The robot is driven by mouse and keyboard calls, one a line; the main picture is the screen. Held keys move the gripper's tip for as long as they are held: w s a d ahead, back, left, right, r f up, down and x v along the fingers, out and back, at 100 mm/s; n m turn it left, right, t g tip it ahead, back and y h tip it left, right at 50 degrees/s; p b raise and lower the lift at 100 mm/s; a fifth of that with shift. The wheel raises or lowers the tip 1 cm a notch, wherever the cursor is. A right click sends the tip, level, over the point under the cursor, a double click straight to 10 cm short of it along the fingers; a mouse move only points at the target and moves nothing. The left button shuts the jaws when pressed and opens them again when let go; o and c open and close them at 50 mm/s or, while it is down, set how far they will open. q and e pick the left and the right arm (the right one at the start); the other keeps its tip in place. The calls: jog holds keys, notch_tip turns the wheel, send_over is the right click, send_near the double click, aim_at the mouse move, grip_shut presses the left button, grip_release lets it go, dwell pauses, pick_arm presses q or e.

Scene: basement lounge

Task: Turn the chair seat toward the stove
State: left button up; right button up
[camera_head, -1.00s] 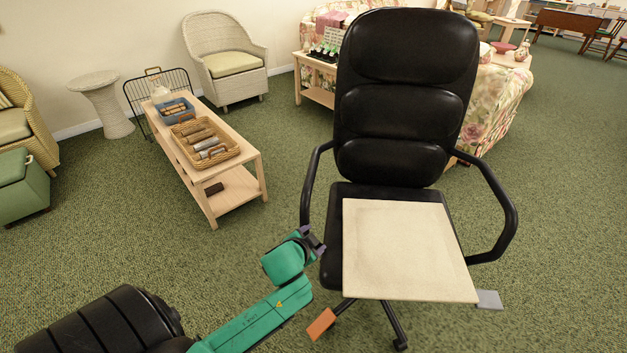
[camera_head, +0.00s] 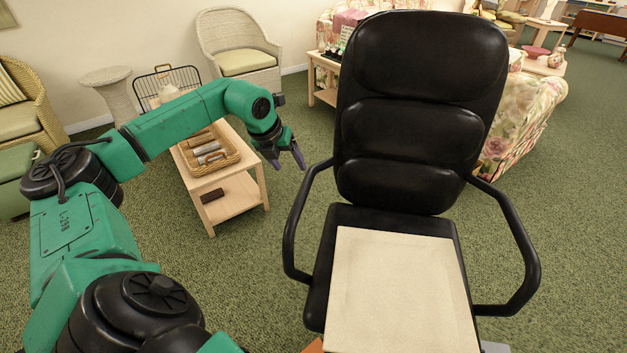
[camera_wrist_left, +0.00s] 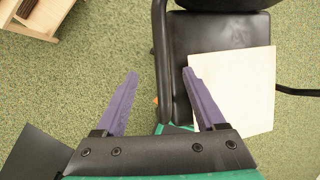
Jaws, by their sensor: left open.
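The black office chair (camera_head: 415,120) stands close in front of me on the right of the head view, its backrest on the far side and its seat facing me. A flat beige board (camera_head: 400,290) lies on its seat. The left armrest (camera_head: 296,225) is a black loop. My left gripper (camera_head: 287,162) is raised beside the chair, left of that armrest, open and empty. In the left wrist view the open purple fingers (camera_wrist_left: 160,100) point toward the chair; the armrest and black seat (camera_wrist_left: 222,35) show beyond, with the board (camera_wrist_left: 235,90). My right gripper is not in view.
A low wooden table (camera_head: 215,208) with a wicker basket (camera_head: 208,155) stands left of the chair, behind my left arm. A wicker armchair (camera_head: 238,45) and a floral sofa (camera_head: 525,115) are farther back. Green carpet is clear between the table and chair. No stove is visible.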

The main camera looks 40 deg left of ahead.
aim_at(302, 188)
pick_arm(q)
jog(key=x, duration=0.2)
jog(key=s+x, duration=0.1)
jog(key=x, duration=0.1)
jog(key=shift+w+d+f+p, duration=0.2)
jog(key=shift+d+f+p, duration=0.1)
jog(key=shift+f, duration=0.25)
jog(key=x, duration=0.7)
jog(key=shift+w+f, duration=0.3)
jog(key=shift+w+a+f, duration=0.1)
jog(key=shift+f, duration=0.25)
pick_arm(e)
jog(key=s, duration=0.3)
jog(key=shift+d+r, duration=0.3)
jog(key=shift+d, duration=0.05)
pick_arm(q)
jog(key=shift+c, duration=0.4)
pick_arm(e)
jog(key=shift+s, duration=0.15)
pick_arm(q)
grip_shut()
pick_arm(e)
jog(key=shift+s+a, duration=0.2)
pick_arm(q)
jog(key=shift+r, duration=0.1)
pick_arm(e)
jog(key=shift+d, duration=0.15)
